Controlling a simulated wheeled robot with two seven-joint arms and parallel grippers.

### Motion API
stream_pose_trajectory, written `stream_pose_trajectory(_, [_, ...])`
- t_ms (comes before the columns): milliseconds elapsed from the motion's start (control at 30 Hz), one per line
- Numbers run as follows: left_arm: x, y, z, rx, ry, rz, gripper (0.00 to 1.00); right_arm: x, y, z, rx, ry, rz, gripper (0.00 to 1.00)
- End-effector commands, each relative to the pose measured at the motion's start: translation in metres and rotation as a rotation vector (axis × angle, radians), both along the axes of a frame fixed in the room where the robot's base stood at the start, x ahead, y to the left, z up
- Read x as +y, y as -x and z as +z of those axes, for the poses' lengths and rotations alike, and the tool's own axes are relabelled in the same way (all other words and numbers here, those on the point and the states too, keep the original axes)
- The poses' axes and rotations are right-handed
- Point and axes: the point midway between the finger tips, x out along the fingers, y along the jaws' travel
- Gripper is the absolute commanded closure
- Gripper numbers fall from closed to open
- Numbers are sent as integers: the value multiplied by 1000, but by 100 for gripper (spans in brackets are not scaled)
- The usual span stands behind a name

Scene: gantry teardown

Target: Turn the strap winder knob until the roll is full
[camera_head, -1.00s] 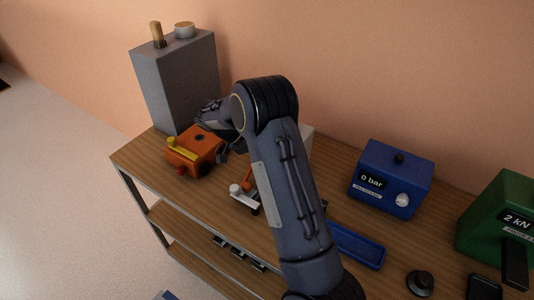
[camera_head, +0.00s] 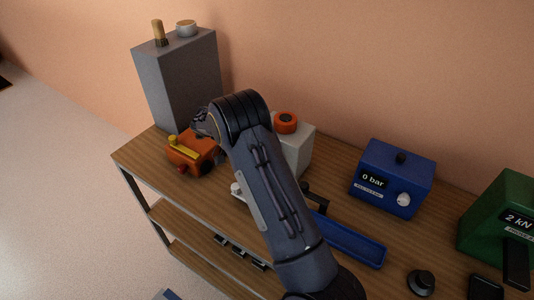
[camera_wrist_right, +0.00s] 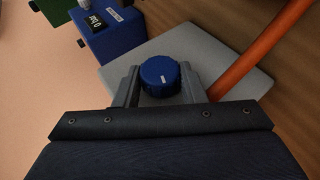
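In the right wrist view a round blue knob (camera_wrist_right: 160,77) with a white mark stands on a pale grey face (camera_wrist_right: 215,60). My right gripper (camera_wrist_right: 159,80) has one finger on each side of the knob, both appearing to touch it. An orange strap (camera_wrist_right: 262,52) runs from beside the knob to the upper right. In the head view my right arm hides the gripper and the knob. A pale box (camera_head: 300,152) partly shows behind the arm, with an orange round part (camera_head: 286,122) with a dark centre on top. How full the roll is, I cannot tell. My left gripper is not in view.
An orange device (camera_head: 192,155) with a yellow bar and a tall grey box (camera_head: 180,80) stand at the left. A blue gauge box (camera_head: 392,178) reading 0 bar, a blue tray (camera_head: 350,243) and a green gauge box (camera_head: 500,215) are at the right.

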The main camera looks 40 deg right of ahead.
Motion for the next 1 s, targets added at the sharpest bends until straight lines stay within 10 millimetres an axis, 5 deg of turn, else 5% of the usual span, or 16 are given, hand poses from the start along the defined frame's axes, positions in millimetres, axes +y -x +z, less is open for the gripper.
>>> stream_pose_trajectory(167, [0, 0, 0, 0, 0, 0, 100, 0, -1, 0, -2, 0, 3, 41])
stream_pose_trajectory(500, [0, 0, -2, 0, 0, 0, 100, 2, -3, 2, -2, 1, 1, 41])
stream_pose_trajectory(1000, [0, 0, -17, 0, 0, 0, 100, 43, -48, 38, -3, 2, 3, 41])
